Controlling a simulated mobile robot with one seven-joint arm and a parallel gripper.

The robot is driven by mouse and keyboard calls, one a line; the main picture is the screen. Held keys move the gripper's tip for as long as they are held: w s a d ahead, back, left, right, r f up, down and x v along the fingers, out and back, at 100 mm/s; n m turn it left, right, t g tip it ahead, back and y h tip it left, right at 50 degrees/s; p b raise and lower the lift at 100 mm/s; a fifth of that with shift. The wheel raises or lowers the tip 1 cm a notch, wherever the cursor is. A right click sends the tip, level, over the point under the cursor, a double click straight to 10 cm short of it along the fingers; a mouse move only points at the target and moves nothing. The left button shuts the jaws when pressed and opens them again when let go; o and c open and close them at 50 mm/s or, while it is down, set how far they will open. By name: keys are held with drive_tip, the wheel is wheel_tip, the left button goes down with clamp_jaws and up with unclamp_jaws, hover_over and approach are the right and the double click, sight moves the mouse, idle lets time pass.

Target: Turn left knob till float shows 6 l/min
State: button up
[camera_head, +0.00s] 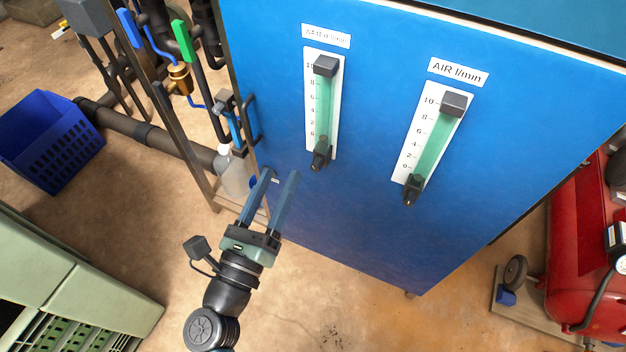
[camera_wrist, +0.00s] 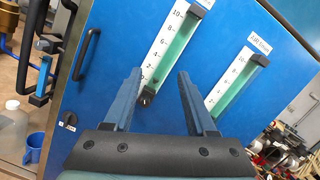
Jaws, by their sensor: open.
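The left flowmeter (camera_head: 323,105) is a green tube on a white scale on the blue panel, under a label that is hard to read. Its dark left knob (camera_head: 320,160) is at the tube's foot. My gripper (camera_head: 281,174) is open and empty, left of and slightly below the left knob in the head view. In the wrist view the left knob (camera_wrist: 147,97) shows between the two spread fingers, apart from them.
Pipes and valves with a blue handle (camera_head: 129,28) and a green handle (camera_head: 182,41) stand left of the panel. A whitish bottle (camera_head: 233,172) is near the panel's left edge. A blue crate (camera_head: 50,138) is at left, a red compressor (camera_head: 585,245) at right.

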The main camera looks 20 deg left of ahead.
sight(315, 169)
wheel_tip(315, 169, down, 9)
drive_tip(key=s+d+m+g+h, duration=0.1)
drive_tip(key=s+m+g, duration=0.1)
drive_tip(key=s+m, duration=0.1)
drive_tip(key=w, duration=0.8)
drive_tip(key=w+d+b, duration=0.1)
drive_tip(key=w, duration=0.3)
drive_tip(key=shift+w+r, duration=0.1)
drive_tip(key=shift+w, duration=0.25)
clamp_jaws()
